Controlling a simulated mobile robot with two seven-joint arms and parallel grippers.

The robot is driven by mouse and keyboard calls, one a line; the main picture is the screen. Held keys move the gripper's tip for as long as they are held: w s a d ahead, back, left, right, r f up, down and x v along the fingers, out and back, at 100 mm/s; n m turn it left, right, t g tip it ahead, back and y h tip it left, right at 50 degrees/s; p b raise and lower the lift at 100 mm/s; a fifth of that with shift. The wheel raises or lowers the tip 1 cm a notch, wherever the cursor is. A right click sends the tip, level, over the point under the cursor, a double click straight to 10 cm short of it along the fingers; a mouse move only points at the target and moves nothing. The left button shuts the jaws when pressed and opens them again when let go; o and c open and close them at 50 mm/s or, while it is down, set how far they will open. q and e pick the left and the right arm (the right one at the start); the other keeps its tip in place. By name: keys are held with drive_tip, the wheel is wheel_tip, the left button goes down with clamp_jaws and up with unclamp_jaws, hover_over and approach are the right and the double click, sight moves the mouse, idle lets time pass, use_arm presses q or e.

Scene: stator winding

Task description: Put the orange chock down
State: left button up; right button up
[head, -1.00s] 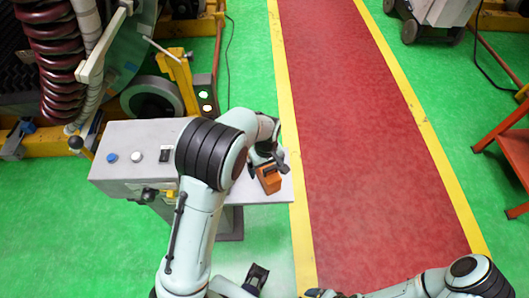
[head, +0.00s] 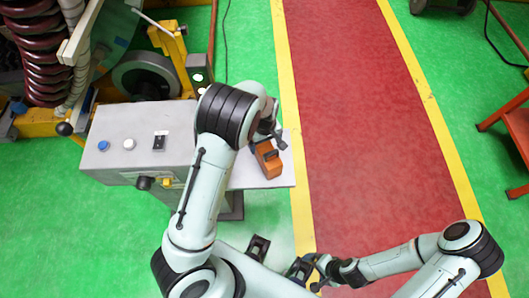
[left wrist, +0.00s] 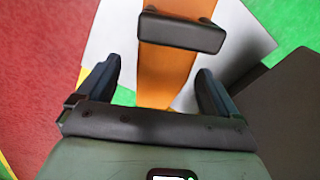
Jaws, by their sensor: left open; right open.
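The orange chock (head: 268,162) with a dark handle sits on the right end of the grey bench top (head: 246,178). It also shows in the left wrist view (left wrist: 165,78), its black handle (left wrist: 182,34) toward the top. My left gripper (head: 270,137) is open just behind the chock in the head view, partly hidden by its own arm. In the left wrist view its two fingers (left wrist: 156,88) stand apart on either side of the orange body, with gaps on both sides. My right gripper (head: 316,272) is open and empty at the bottom, away from the bench.
A control box with a blue button (head: 103,146), a white button (head: 129,144) and a switch fills the bench's left part. Winding machinery with dark red coils (head: 42,50) stands behind left. The red walkway (head: 375,130) on the right is clear.

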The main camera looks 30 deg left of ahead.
sight(264, 146)
use_arm(q)
drive_tip(key=f, duration=0.5)
drive_tip(key=shift+s+f, duration=0.15)
drive_tip(key=shift+s, duration=0.15)
drive_tip(key=c, duration=1.7)
drive_tip(key=shift+o, duration=0.2)
use_arm(e)
drive_tip(key=shift+s+f, duration=0.1)
drive_tip(key=shift+f, duration=0.1)
use_arm(q)
drive_tip(key=shift+w+d+r, duration=0.1)
drive_tip(key=shift+r, duration=0.1)
